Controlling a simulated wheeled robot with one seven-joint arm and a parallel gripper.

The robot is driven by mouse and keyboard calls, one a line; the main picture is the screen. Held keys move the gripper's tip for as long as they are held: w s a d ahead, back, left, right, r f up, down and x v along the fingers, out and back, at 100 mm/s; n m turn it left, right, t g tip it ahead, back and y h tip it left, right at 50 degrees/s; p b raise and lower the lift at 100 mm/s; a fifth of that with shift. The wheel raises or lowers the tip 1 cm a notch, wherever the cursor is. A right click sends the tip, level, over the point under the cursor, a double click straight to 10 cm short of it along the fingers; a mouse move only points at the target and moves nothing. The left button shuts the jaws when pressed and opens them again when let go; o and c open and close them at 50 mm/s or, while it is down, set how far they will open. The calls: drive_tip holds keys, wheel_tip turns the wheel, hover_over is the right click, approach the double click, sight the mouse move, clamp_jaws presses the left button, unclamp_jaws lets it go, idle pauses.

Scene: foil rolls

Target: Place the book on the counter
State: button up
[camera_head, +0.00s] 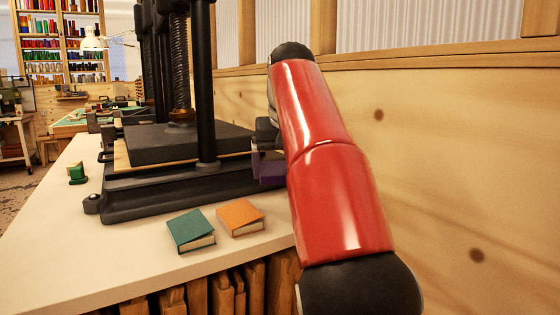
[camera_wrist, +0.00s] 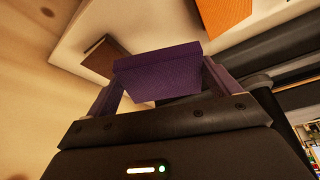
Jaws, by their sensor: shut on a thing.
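My gripper (camera_wrist: 158,85) is shut on a purple book (camera_wrist: 157,68), which sits between its two fingers in the wrist view. In the head view the purple book (camera_head: 272,174) is mostly hidden behind my red arm, beside the press. The pale counter (camera_head: 60,262) runs along the wall, and it also shows in the wrist view (camera_wrist: 72,42). I cannot tell the exact gap between the held book and the counter.
A teal book (camera_head: 191,231) and an orange book (camera_head: 240,217) lie side by side near the counter's front edge. A black press (camera_head: 180,140) stands behind them. A brown book (camera_wrist: 104,56) shows in the wrist view. Bare counter lies left of the teal book.

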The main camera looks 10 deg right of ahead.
sight(284, 183)
wheel_tip(284, 183, down, 6)
drive_tip(key=shift+s+r+b, duration=0.15)
drive_tip(key=shift+r+b, duration=0.05)
drive_tip(key=shift+b, duration=0.8)
drive_tip(key=shift+f+b, duration=0.45)
drive_tip(key=shift+b, duration=0.05)
drive_tip(key=shift+f+b, duration=0.4)
drive_tip(key=shift+f, duration=0.1)
drive_tip(key=o, duration=0.9)
drive_tip(key=shift+c, duration=0.2)
